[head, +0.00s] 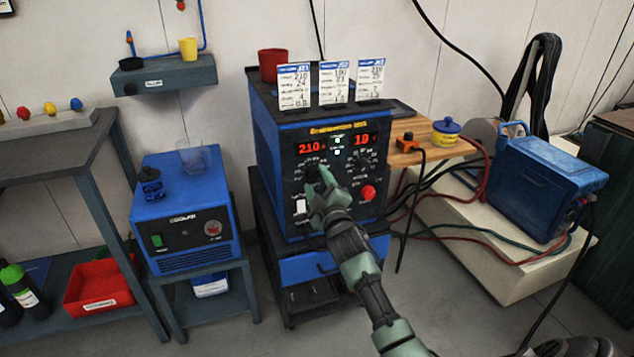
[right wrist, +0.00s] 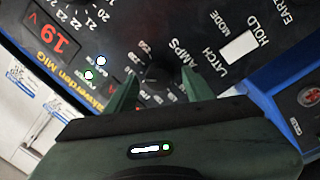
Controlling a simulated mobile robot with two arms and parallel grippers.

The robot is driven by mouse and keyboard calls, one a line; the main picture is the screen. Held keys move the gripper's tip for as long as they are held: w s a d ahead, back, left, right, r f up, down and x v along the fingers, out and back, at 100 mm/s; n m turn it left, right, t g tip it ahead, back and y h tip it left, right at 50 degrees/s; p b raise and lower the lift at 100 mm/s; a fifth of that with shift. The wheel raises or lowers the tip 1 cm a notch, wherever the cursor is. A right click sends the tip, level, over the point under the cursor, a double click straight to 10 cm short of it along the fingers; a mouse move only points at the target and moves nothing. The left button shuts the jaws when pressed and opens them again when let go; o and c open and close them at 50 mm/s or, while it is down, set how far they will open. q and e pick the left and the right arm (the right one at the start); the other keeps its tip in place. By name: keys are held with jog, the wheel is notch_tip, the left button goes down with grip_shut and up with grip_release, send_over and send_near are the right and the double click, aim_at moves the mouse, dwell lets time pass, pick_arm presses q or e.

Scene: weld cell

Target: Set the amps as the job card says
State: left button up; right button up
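The blue and black welder (head: 275,180) stands on a cart. Its red displays read 210 A (head: 311,148) and 19 V (head: 363,140). Three job cards stand on its top edge: left (head: 294,86), middle (head: 337,82) and right (head: 370,80). The left card seems to list 210 and the middle one 180; the right one's small print is unclear. My right gripper (head: 320,184) is at the amps knob (right wrist: 156,76). In the right wrist view its two fingers (right wrist: 160,92) stand apart on either side of the knob, with gaps visible. My left gripper is out of view.
The volts knob (head: 361,164), a red knob (head: 368,192) and a white switch (head: 301,206) are close to my right gripper on the panel. A red cup (head: 272,65) stands on the welder. A blue cooler (head: 185,215) is at left, a blue case (head: 545,185) at right.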

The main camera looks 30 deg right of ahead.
jog(key=shift+s+a, duration=0.15)
jog(key=shift+s, duration=0.3)
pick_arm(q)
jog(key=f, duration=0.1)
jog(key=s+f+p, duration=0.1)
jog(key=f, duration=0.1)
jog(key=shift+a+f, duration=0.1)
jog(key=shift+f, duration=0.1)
pick_arm(e)
jog(key=v, duration=0.6)
jog(key=shift+s, duration=0.4)
jog(key=shift+a, duration=0.15)
